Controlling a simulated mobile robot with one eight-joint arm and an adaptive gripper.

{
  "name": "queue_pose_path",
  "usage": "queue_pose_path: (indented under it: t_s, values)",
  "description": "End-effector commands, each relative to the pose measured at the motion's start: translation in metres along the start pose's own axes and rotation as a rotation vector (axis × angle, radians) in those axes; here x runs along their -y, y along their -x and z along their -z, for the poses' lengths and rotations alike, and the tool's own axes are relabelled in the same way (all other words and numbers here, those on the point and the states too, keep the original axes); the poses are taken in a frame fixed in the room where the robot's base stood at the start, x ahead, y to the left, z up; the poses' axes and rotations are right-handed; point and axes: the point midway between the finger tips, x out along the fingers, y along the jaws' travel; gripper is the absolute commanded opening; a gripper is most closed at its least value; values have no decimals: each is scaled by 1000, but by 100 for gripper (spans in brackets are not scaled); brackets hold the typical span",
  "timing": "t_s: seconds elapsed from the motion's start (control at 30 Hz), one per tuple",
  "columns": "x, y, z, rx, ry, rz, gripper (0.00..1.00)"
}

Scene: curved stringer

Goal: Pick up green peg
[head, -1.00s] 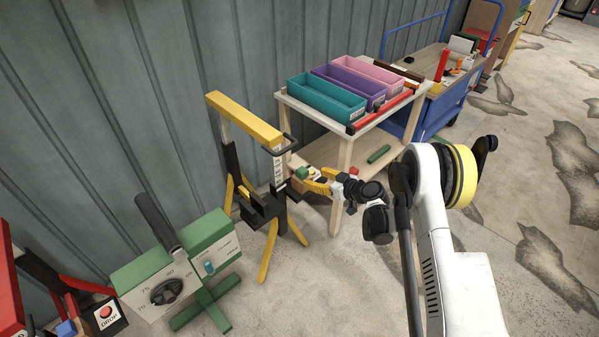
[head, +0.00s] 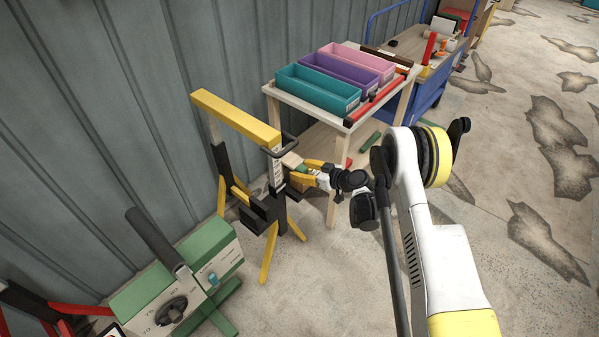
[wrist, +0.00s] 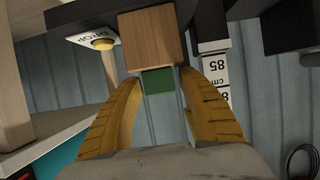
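The green peg (wrist: 158,82) shows in the wrist view as a small green block end against a wooden block (wrist: 155,38). My gripper (wrist: 160,80) has its two yellow fingers spread on either side of the peg, with narrow gaps that seem to remain. In the head view my gripper (head: 304,172) is beside the yellow and black stand, with a bit of green (head: 303,168) between its fingers. The wooden block (head: 291,160) is just beyond the fingertips. How far the peg extends behind the block is hidden.
The yellow-topped stand (head: 237,115) holds a white ruler (wrist: 215,70), close by. A wooden table (head: 272,92) with teal, purple and pink bins stands behind my arm. A green cylinder (head: 370,142) lies on its lower shelf. A green device (head: 160,285) is at front left.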

Motion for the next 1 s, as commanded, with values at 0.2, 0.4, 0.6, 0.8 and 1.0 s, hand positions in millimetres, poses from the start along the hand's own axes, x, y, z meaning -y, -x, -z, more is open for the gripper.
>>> queue_pose_path:
  t_s: [0.2,0.4,0.6,0.8,1.0]
  values:
    - [0,0,0,0,0,1,4]
    - [0,0,0,0,0,1,4]
    - [0,4,11,0,0,1,4]
    - [1,21,51,0,0,1,4]
    - [0,34,83,0,0,1,4]
